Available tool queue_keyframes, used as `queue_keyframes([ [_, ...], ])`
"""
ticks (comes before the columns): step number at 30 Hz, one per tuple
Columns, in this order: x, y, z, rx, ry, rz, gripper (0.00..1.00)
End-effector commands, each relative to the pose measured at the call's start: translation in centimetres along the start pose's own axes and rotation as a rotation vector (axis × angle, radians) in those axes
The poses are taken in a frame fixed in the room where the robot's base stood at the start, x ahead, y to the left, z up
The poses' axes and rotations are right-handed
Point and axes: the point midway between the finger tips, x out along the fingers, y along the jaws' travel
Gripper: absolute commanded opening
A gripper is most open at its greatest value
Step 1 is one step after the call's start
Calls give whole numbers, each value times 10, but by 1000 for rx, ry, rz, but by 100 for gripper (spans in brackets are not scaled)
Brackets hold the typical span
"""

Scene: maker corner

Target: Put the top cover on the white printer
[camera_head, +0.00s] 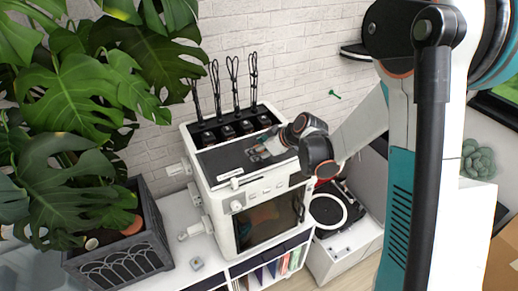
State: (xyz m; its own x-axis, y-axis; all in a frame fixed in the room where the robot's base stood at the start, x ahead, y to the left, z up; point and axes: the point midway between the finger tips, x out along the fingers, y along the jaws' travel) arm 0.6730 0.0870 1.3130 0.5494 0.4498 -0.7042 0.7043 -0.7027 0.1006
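The white printer (224,205) stands on a white shelf unit, its dark front window facing the room. A dark flat panel (226,160) lies over the front part of its top; I cannot tell for sure whether it is the top cover. My gripper (259,151) reaches in from the right, low over this panel, near its right half. The fingers are small and dark against the panel. I cannot tell whether they touch it or hold its edge.
Several black holders with upright looped tubes (233,68) stand along the printer's rear top. A large plant in a dark planter (125,262) crowds the left. A black device with a white ring (345,222) sits lower right. The white shelf (195,277) holds folders.

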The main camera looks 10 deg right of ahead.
Motion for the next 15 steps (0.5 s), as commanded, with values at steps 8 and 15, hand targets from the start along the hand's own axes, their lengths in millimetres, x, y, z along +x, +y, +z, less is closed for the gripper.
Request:
queue_keyframes([
  [8, -41, 0, 1, 2, 0, 1, 50],
  [15, -79, 0, 1, 2, 0, 2, 50],
])
